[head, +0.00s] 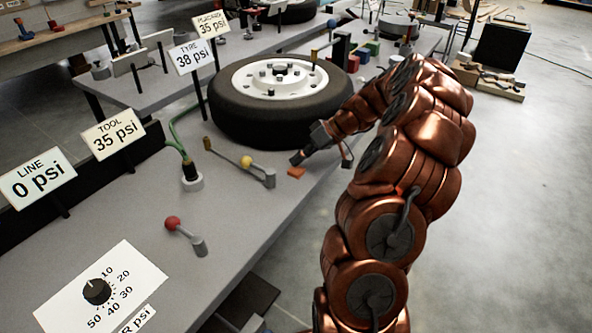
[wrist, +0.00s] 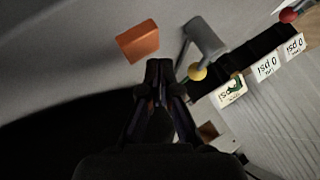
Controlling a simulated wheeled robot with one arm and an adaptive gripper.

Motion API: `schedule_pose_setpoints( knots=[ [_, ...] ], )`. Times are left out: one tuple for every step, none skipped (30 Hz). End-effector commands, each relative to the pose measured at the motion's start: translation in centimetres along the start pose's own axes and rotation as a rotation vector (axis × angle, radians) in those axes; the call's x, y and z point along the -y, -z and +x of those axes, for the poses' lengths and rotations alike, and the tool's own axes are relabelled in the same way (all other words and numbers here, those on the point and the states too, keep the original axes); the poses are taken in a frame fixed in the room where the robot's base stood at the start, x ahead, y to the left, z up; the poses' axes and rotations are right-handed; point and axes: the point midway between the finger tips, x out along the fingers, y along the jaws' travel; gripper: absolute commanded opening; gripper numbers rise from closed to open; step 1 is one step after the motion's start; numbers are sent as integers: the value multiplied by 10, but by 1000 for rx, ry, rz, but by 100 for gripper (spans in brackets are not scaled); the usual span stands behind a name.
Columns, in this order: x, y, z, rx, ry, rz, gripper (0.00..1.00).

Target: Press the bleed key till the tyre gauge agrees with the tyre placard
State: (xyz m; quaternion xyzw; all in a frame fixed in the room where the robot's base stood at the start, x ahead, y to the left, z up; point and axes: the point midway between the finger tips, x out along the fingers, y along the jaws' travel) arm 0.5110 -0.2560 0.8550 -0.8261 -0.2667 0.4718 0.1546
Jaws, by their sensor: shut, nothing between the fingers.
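The orange key (head: 296,172), a small flat block, lies on the grey bench near its right edge, in front of the tyre. It also shows in the wrist view (wrist: 138,41). My gripper (head: 297,159) is shut and empty, just beyond and above the key; in the wrist view (wrist: 158,72) its tips lie to the lower right of the key, and I cannot tell the gap. The tyre (head: 281,92) lies flat with a white rim. The TYRE sign (head: 192,56) reads 38 psi. The PLACARD sign (head: 212,24) reads 35 psi.
A yellow-knobbed lever (head: 246,162) stands left of the key, a red-knobbed lever (head: 172,222) nearer. The TOOL sign (head: 114,132) reads 35 psi, the LINE sign (head: 37,186) 0 psi. A dial (head: 97,291) is at front left. Floor (head: 510,200) is open at right.

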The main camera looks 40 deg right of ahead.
Motion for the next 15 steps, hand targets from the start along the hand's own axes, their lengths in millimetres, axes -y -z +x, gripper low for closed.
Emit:
schedule_pose_setpoints(
  knots=[
    [1, 1, -1, 0, -1, -1, 0],
    [2, 2, -2, 0, 0, -1, 0],
    [3, 3, -4, -1, 0, -1, 0],
    [4, 4, -5, -1, 0, -1, 0],
    [5, 5, -7, -1, 0, -1, 0],
    [6, 7, -9, 0, 0, -2, 0],
    [8, 8, -11, 0, 1, -2, 0],
    [9, 9, -12, 0, 1, -2, 0],
    [11, 11, -14, 0, 1, -1, 0],
    [12, 12, -16, 0, 1, 0, 0],
    [13, 13, -18, 0, 1, 0, 0],
    [15, 15, -20, 0, 1, 0, 0],
    [16, 16, -22, 0, 1, -1, 0],
    [17, 17, -23, -1, 0, -1, 0],
    [19, 19, -25, -1, 0, -1, 0]
  ],
)
